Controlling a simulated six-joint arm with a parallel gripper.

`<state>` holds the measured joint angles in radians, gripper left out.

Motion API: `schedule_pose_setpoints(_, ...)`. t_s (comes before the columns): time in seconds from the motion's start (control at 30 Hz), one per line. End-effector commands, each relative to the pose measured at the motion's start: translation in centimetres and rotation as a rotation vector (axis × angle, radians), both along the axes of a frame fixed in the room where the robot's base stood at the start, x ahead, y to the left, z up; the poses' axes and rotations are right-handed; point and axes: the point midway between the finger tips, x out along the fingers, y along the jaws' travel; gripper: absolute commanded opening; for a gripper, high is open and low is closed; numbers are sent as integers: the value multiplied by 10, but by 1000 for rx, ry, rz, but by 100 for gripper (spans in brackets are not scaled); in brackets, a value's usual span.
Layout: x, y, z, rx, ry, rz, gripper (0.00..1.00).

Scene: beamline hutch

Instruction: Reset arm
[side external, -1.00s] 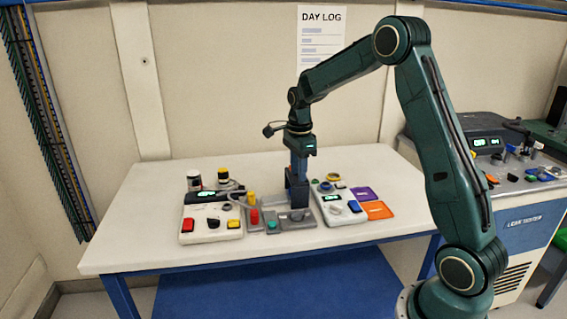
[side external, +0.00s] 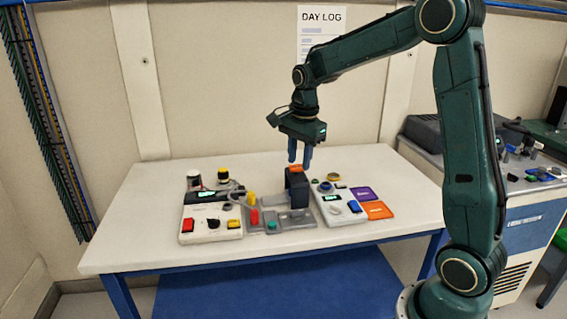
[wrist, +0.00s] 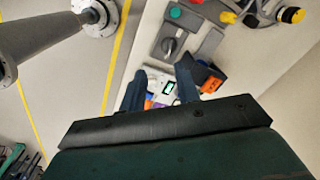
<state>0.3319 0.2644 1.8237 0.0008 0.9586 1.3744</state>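My gripper (side external: 300,161) hangs above the table, over the dark upright block (side external: 297,188) with an orange top. Its two blue fingers point down, stand apart and have nothing between them. In the wrist view my gripper (wrist: 163,92) also shows spread fingers, and the dark block (wrist: 188,66) with its orange patch is beside the right finger. A gap shows between the fingertips and the block in the side view. My arm is raised and bent over the right part of the table.
The white table (side external: 140,225) carries a left control box (side external: 203,225), a grey panel (side external: 272,226) with a knob, and a right control box (side external: 335,208). A purple card (side external: 362,193) and an orange card (side external: 378,210) lie at right. The table's front left is clear.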

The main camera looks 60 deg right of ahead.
Motion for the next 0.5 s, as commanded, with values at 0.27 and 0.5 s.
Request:
schedule_pose_setpoints(0.27, -41, 43, 43, -62, -72, 350, 32)
schedule_pose_setpoints(0.5, -81, 74, 66, -129, -125, 647, 32)
